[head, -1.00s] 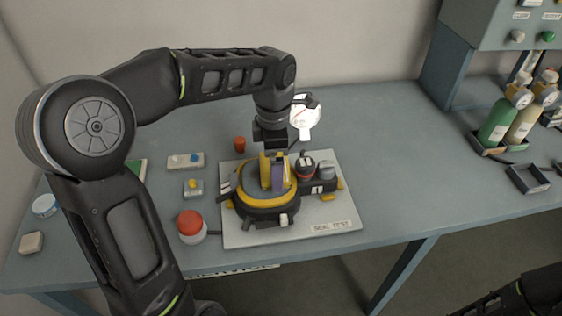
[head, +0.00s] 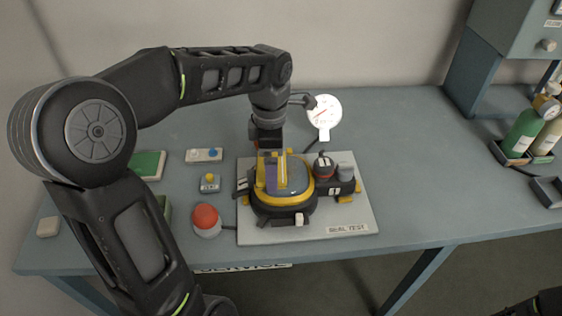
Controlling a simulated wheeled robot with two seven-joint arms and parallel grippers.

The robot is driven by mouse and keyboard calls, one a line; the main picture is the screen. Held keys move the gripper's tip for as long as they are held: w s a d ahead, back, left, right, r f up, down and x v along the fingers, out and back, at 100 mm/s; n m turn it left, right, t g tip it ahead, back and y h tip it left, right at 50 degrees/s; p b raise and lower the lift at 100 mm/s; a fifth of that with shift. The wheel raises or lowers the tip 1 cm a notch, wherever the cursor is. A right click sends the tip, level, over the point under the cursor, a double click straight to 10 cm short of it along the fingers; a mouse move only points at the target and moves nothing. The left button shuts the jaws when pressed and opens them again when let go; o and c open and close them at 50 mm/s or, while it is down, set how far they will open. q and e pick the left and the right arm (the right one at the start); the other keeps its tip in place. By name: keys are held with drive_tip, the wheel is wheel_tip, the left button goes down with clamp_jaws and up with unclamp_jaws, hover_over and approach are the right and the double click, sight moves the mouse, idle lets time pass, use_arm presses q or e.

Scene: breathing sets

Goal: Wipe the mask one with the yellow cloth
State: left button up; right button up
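The mask (head: 296,191), grey-faced with a yellow rim and black body, lies on the pale plate marked SEAL TEST (head: 347,230). My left gripper (head: 270,160) points down onto the upper left of the mask. No separate cloth shows on the bench. My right gripper is not in view; only a dark bit of my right arm shows at the bottom right corner.
A red dome button (head: 206,218) stands left of the plate. A white dial gauge (head: 324,112) stands behind it, and black and grey knobs (head: 325,166) sit right of the mask. Gas bottles (head: 522,134) stand at the right. The bench between plate and bottles is clear.

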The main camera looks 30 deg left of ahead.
use_arm(q)
drive_tip(key=shift+s+a, duration=0.3)
drive_tip(key=shift+a, duration=0.15)
drive_tip(key=shift+r, duration=0.1)
drive_tip(key=shift+a+r, duration=0.1)
drive_tip(key=shift+r, duration=0.05)
drive_tip(key=shift+r+p, duration=2.2)
drive_tip(key=shift+r, duration=0.65)
wheel_tip(320, 180, up, 3)
drive_tip(key=shift+p, duration=1.1)
